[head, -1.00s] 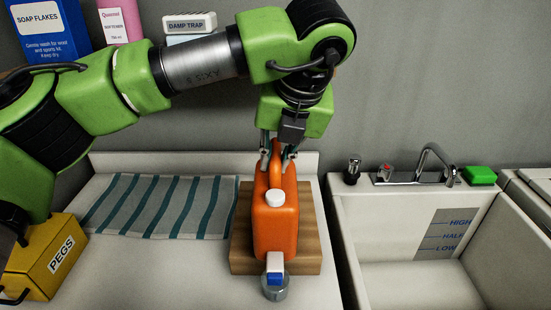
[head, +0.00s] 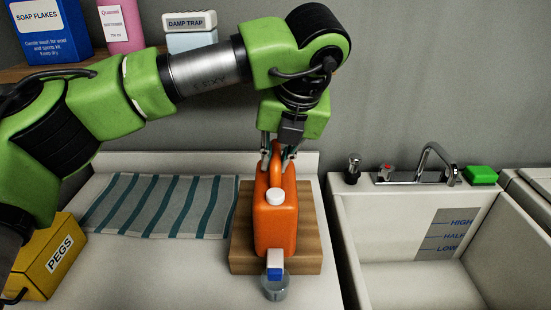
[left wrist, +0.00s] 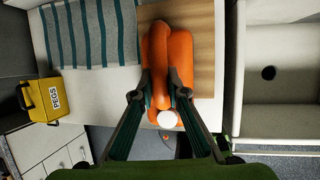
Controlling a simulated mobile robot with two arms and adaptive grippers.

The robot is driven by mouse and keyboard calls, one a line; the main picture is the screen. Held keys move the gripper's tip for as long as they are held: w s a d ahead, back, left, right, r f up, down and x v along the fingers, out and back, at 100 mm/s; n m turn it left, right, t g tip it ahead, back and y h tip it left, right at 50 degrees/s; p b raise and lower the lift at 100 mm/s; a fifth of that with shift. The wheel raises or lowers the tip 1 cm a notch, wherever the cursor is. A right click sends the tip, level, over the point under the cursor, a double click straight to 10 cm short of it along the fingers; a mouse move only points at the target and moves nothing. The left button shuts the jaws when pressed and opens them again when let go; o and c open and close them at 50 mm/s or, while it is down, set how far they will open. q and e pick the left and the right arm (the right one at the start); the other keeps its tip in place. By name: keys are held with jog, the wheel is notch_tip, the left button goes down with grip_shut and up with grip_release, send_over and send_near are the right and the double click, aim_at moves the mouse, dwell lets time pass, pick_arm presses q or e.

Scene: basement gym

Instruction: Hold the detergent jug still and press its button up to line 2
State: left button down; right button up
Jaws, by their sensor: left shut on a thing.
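The orange detergent jug (head: 275,228) stands upright on a wooden block (head: 308,240) on the white counter. It has a white cap (head: 276,197) on top and a spout with a blue button (head: 274,273) at its front. A small clear cup (head: 274,289) is under the spout; its lines and level are too small to read. My left gripper (head: 277,160) comes down from above and is shut on the jug's handle. The left wrist view shows its two fingers (left wrist: 163,98) on either side of the handle (left wrist: 160,62). My right gripper is not in view.
A yellow PEGS box (head: 48,258) stands at left, by a striped towel (head: 160,206). A white sink (head: 347,245) with a tap (head: 436,165) and a green sponge (head: 481,175) is at right. A shelf with boxes is at the back left.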

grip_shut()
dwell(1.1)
